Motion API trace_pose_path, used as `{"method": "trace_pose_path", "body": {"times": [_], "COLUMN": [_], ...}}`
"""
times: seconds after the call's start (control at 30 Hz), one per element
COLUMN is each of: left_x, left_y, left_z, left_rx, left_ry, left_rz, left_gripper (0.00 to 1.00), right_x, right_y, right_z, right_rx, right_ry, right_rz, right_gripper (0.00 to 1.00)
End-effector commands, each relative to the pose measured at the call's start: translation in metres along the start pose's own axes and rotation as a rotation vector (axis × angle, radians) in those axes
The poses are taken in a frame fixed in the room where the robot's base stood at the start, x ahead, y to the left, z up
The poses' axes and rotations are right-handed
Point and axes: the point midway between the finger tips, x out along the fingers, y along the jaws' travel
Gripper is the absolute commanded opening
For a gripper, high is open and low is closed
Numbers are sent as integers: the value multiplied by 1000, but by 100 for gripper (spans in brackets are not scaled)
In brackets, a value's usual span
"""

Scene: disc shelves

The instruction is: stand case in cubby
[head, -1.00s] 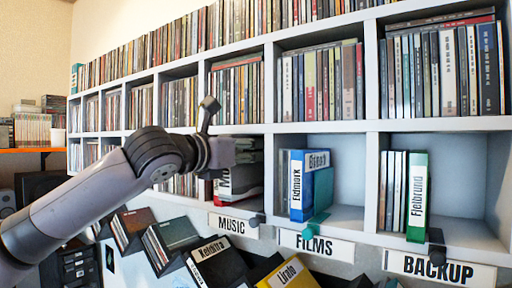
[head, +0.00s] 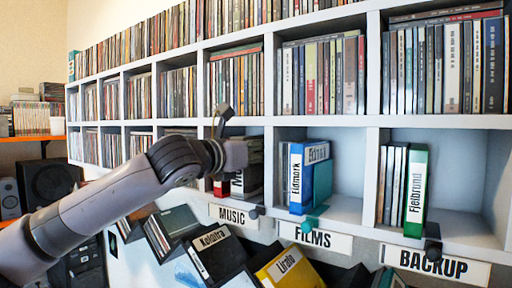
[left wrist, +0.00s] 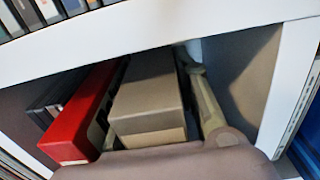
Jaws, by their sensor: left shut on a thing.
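My left gripper (left wrist: 155,125) reaches into the cubby above the MUSIC label (head: 233,215). It is shut on a grey-brown case (left wrist: 150,100), with one finger along the case's right side; the other finger is mostly hidden between this case and a red case (left wrist: 80,115). In the head view the held case (head: 254,178) stands roughly upright in the cubby, its label partly covered by my arm. The red case (head: 221,187) shows just left of it. I cannot tell whether the held case touches the cubby floor. My right gripper is not in view.
Darker cases (left wrist: 45,100) stand left of the red case. The FILMS cubby holds a blue Eidmark case (head: 309,180); the BACKUP cubby holds a green Fjelbrund case (head: 416,190). Both have free room at right. Tilted cases, including Lirelo (head: 287,268), lie below.

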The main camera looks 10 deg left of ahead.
Motion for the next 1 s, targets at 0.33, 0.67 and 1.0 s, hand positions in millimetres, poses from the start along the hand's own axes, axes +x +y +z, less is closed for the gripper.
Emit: {"method": "trace_pose_path", "body": {"times": [0.33,0.67,1.0], "left_x": [0,0,-68], "left_y": [0,0,1], "left_z": [1,10,8], "left_rx": [0,-1,1], "left_ry": [-1,-3,-4], "left_rz": [1,1,2], "left_gripper": [36,36,36], "right_x": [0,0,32], "right_y": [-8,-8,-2], "right_z": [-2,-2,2], "right_rx": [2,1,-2], "right_ry": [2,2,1], "right_rz": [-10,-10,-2], "right_gripper": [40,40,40]}}
